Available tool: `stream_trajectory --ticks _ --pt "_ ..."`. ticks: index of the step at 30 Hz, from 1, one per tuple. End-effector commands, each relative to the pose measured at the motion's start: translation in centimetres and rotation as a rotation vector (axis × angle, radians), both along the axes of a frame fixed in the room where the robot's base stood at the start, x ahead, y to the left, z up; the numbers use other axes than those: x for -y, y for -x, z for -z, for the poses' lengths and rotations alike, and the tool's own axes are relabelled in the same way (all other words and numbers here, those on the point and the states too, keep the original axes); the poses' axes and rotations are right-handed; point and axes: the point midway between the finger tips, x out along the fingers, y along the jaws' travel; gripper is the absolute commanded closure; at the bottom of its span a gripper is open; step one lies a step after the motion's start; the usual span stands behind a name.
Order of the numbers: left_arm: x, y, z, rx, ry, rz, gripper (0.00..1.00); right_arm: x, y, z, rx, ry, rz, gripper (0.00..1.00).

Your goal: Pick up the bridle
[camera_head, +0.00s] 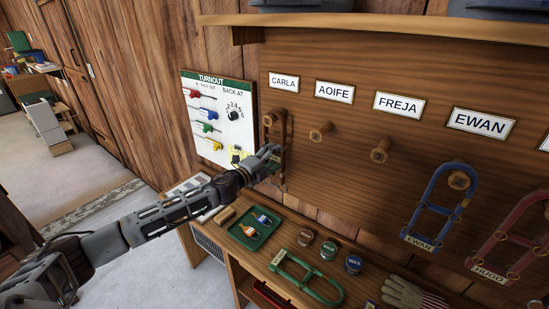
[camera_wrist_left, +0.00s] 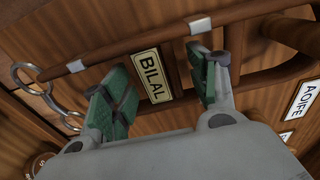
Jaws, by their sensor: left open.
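A brown bridle (camera_head: 284,130) hangs from the wall peg under the CARLA sign. The wrist view shows its strap (camera_wrist_left: 130,47) running across, with silver-coloured bands, metal rings at the left and a plate reading BILAL (camera_wrist_left: 151,76). My left gripper (camera_head: 270,156) reaches the lower part of this bridle from the left. Its green-padded fingers (camera_wrist_left: 158,80) are open, one on each side of the name plate. I cannot tell whether the pads touch the bridle. A blue EWAN bridle (camera_head: 437,205) and a red HUGO bridle (camera_head: 500,238) hang to the right. A green bridle (camera_head: 308,278) lies on the bench.
Empty pegs (camera_head: 321,131) stick out under AOIFE and FREJA (camera_head: 380,150). The turnout board (camera_head: 219,118) is left of the gripper. Below are a wooden bench (camera_head: 228,257), a green tray (camera_head: 270,238), several tins and gloves (camera_head: 405,293). A shelf (camera_head: 380,25) runs above.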

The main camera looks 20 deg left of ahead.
Motion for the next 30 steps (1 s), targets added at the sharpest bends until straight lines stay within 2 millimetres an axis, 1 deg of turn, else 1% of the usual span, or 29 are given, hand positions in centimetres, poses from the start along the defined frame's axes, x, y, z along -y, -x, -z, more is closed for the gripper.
stream_trajectory --ticks 3,6,13,20,23,30 --pt "0.30 -0.70 -0.06 0.000 0.000 0.000 0.41 -0.39 0.01 -0.21 0.000 -0.004 0.001 0.60" --pt "0.47 -0.94 -0.05 0.000 0.000 0.000 0.41 -0.70 0.01 -0.25 -0.001 -0.007 0.002 0.60" --pt "0.48 -0.98 0.04 -0.001 0.000 0.000 0.41 -0.84 0.02 -0.22 0.000 -0.009 0.001 0.60" --pt "0.47 -0.97 0.05 -0.001 0.000 0.000 0.41 -0.57 0.02 -0.22 0.000 -0.006 0.000 0.60" --pt "0.47 -0.96 0.05 -0.001 0.000 0.000 0.51 -0.38 0.02 -0.22 0.000 -0.004 0.000 0.60" --pt "0.46 -0.97 0.05 -0.001 0.000 0.000 0.82 -0.03 0.02 -0.23 0.000 0.000 -0.002 0.60"
